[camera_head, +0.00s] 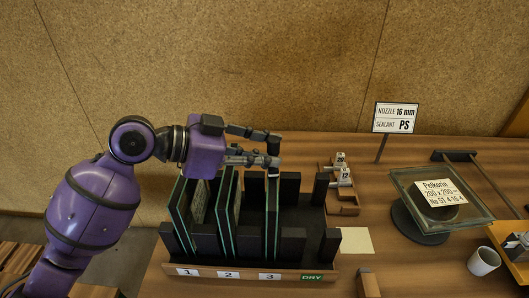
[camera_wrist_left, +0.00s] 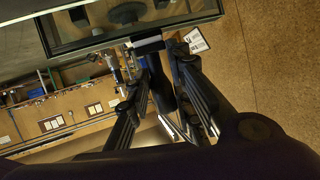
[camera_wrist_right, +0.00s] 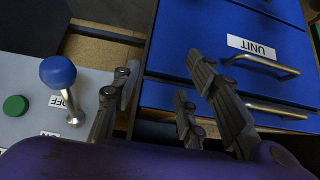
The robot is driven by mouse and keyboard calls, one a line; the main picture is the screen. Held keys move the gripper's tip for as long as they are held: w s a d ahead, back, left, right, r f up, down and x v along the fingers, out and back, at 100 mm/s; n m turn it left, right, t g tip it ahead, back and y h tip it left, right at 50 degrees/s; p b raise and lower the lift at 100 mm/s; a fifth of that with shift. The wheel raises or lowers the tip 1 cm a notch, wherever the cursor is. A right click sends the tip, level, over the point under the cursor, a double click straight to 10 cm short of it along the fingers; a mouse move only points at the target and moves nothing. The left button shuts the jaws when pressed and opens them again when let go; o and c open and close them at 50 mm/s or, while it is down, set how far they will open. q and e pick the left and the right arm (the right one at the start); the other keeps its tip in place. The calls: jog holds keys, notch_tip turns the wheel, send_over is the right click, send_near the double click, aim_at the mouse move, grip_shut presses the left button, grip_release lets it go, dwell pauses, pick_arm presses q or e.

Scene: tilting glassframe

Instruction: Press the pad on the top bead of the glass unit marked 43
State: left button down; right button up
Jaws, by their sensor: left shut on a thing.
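Several glass units stand upright in a dark slotted rack (camera_head: 205,240) labelled 1, 2, 3 and DRY. One unit (camera_head: 271,220) stands in slot 3, below my left gripper (camera_head: 272,148). My left gripper is shut on a small dark pad-like piece (camera_head: 273,144). In the left wrist view the held piece's pale end (camera_wrist_left: 147,42) is close to the edge of a glass unit (camera_wrist_left: 85,38); contact cannot be told. I cannot read a mark 43 on any unit. My right gripper (camera_wrist_right: 165,85) is open and empty, seen only in the right wrist view.
A framed glass unit (camera_head: 455,212) with a Pelkorin card lies on a round stand at right. A wooden holder (camera_head: 345,205) has numbered tags. A mug (camera_head: 483,262) and a nozzle sign (camera_head: 395,117) stand nearby. Blue drawers (camera_wrist_right: 240,50) and a blue-knobbed lever (camera_wrist_right: 58,71) are near my right gripper.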

jog(key=shift+s+d+f, duration=0.1)
jog(key=shift+s+d, duration=0.05)
jog(key=shift+d, duration=0.05)
pick_arm(q)
notch_tip(320, 180, up, 7)
jog(key=p, duration=0.3)
pick_arm(e)
jog(key=w+r+t, duration=0.1)
jog(key=w+r, duration=0.3)
jog(key=r, duration=0.1)
jog(key=shift+w+r, duration=0.3)
jog(key=shift+r, duration=0.05)
jog(key=shift+r, duration=0.1)
